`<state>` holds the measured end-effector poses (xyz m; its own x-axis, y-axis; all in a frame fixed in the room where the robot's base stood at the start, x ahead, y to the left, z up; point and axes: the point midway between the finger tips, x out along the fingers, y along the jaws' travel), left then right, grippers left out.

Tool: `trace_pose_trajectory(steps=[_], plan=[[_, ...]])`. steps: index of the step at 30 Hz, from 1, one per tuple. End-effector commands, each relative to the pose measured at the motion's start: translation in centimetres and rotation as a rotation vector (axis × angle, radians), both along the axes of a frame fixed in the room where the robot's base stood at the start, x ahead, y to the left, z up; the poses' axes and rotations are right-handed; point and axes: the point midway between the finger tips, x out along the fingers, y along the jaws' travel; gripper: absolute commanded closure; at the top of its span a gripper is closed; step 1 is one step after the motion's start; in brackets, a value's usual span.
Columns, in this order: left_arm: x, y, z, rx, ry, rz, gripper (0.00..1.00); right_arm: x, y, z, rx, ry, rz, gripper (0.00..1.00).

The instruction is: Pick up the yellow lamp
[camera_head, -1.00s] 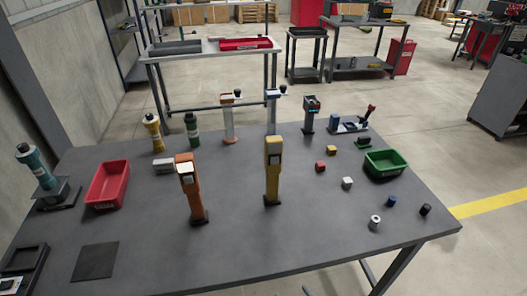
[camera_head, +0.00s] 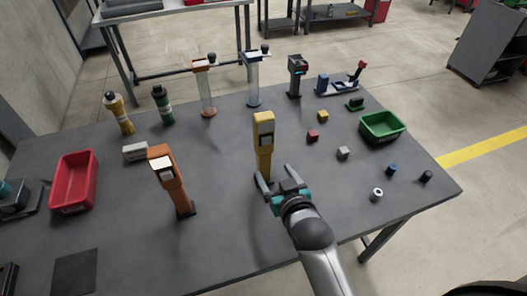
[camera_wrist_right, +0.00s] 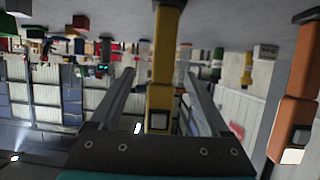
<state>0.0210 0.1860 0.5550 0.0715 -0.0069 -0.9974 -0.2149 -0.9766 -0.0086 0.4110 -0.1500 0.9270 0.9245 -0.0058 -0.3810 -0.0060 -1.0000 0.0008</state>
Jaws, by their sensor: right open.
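The yellow lamp (camera_head: 263,135) stands upright near the middle of the grey table, a tall body with a pale square panel near its top. My right gripper (camera_head: 275,177) is open and low beside the lamp's lower part, reaching in from the front. In the right wrist view, which is upside down, the lamp (camera_wrist_right: 161,75) shows between the two spread fingers. I cannot tell whether either finger touches it. The lamp's foot is partly hidden by the gripper. My left gripper is not in view.
An orange lamp (camera_head: 167,180) stands to the left. A yellow bottle-like item (camera_head: 118,113) and a green one (camera_head: 162,104) stand behind. A red bin (camera_head: 73,181) is at left, a green bin (camera_head: 382,127) at right. Small blocks, including a red one (camera_head: 313,136), lie right of the lamp.

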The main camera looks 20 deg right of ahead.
Motion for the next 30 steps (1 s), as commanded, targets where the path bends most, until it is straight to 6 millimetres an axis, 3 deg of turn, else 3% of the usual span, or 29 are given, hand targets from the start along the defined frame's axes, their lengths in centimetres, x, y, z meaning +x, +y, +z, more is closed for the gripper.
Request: trace_pose_trajectory(steps=[9,15,30], plan=[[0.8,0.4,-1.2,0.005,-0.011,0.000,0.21,4.4,0.0,-1.9,0.001,0.000,0.000,0.20],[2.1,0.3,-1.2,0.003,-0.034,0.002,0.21,5.4,0.0,-2.2,0.001,0.000,0.000,0.20],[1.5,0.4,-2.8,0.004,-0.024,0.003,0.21,10.0,0.5,-4.0,0.001,0.001,0.001,0.20]])
